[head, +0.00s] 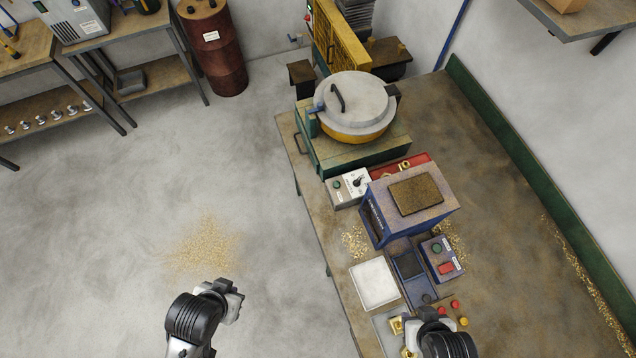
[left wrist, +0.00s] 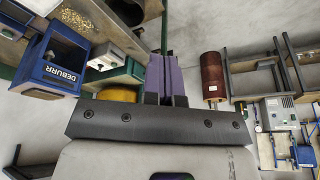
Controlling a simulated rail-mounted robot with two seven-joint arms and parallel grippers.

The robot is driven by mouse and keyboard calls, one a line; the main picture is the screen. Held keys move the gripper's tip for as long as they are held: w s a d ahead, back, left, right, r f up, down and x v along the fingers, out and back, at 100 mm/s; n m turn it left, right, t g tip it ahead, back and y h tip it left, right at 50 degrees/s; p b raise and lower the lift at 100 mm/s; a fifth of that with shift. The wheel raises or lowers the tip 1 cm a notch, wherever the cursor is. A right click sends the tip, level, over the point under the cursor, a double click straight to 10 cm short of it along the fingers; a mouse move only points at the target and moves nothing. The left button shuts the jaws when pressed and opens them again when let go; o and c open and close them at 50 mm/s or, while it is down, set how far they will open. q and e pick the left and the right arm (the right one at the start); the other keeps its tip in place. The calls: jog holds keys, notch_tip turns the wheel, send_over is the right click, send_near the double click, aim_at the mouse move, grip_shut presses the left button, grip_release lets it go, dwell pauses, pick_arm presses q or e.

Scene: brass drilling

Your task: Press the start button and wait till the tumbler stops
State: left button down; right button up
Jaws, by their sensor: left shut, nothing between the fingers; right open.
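The tumbler (head: 355,105) is a round drum with a grey handled lid over a yellow body, on a green base on the bench. The lid is down. In front of it is a small control box (head: 348,188) with a green button (head: 338,186) and a black knob. My left gripper (left wrist: 166,65) is shut and empty, held over the floor left of the bench and well apart from the box. In the left wrist view, the tumbler (left wrist: 118,95) is partly hidden behind the gripper body. My right gripper (head: 430,318) is open over the bench's near end.
A blue deburr machine (head: 375,222) stands nearer than the control box. A second box (head: 441,258) with green and red controls is beside it. A white tray (head: 374,284) and small brass parts lie near my right gripper. The floor left of the bench is clear except for shavings (head: 205,245).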

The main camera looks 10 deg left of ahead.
pick_arm(q)
jog(key=shift+w+a, duration=0.1)
jog(key=shift+w, duration=0.05)
jog(key=w+d+f+n+h+b, duration=0.35)
jog(key=w+d+f+b, duration=0.2)
jog(key=w+d, duration=0.6)
jog(key=w+d+f+n+h+b, duration=0.35)
jog(key=w+d+f+n, duration=0.2)
jog(key=w+d, duration=0.6)
jog(key=w+a+n+t+b, duration=0.1)
jog(key=w+n+b, duration=0.5)
jog(key=w, duration=1.2)
jog(key=n, duration=0.2)
jog(key=shift+w+n, duration=0.3)
jog(key=shift+f, duration=0.2)
